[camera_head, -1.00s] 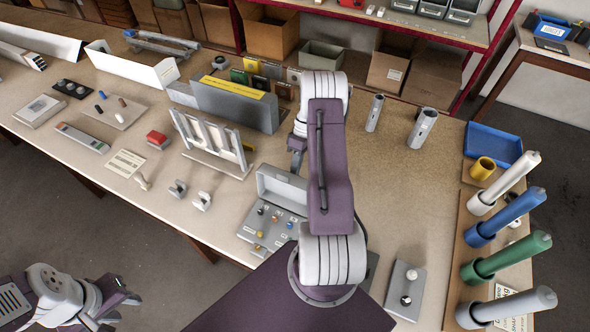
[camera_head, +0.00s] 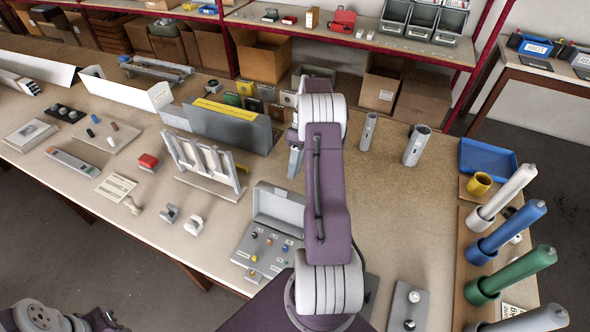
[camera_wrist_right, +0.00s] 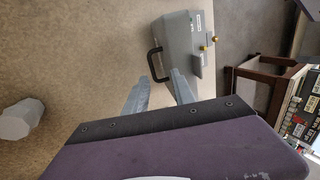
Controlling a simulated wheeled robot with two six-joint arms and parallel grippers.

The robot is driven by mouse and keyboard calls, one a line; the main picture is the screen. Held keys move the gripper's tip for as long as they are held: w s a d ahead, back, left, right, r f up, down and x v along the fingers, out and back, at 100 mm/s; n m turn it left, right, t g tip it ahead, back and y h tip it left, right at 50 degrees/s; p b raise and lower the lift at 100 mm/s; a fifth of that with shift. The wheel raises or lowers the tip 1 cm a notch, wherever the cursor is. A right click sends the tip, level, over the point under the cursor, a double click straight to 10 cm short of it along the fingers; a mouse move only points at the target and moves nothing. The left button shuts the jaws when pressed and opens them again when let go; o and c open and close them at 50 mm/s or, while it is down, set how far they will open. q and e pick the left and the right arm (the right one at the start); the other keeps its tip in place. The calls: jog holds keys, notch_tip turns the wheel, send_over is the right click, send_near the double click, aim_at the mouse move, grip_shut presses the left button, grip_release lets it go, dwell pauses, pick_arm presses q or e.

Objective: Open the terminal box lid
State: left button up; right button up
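In the head view a grey box (camera_head: 279,207) stands near the table's front edge. Its rear part is raised; its front panel (camera_head: 263,249) carries several small coloured knobs. I cannot tell whether the raised part is an open lid. In the right wrist view a grey box (camera_wrist_right: 180,42) has a black handle (camera_wrist_right: 154,62) and brass knobs; I cannot tell if it is the same box. My right gripper (camera_head: 295,163) is behind that box in the head view. Its fingers (camera_wrist_right: 160,76) are apart, with the handle's end seen between the tips; contact is unclear. My left gripper is not in view.
A white slatted frame (camera_head: 205,165) and two small clips (camera_head: 194,225) stand left of the box. A long grey housing (camera_head: 230,128) stands behind. Grey tubes (camera_head: 417,146) and a rack of coloured cylinders (camera_head: 514,275) are to the right. Clear tabletop lies around the tubes.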

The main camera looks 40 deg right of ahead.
aim_at(284, 206)
jog(key=shift+w+d+r, duration=0.1)
jog(key=shift+d+r, duration=0.15)
jog(key=shift+r, duration=0.3)
jog(key=c, duration=0.4)
jog(key=shift+w+m, duration=0.1)
jog(key=shift+m, duration=0.5)
grip_shut()
jog(key=w+d+f+m+t+h, duration=0.1)
jog(key=w+d+f+m+h, duration=0.2)
jog(key=m, duration=1.4)
jog(key=s+a+f+p, duration=0.1)
jog(key=a+f+p, duration=0.4)
jog(key=f, duration=0.2)
jog(key=shift+s+a+h+p, duration=0.15)
jog(key=shift+a+h+p, duration=0.2)
jog(key=shift+h, duration=0.05)
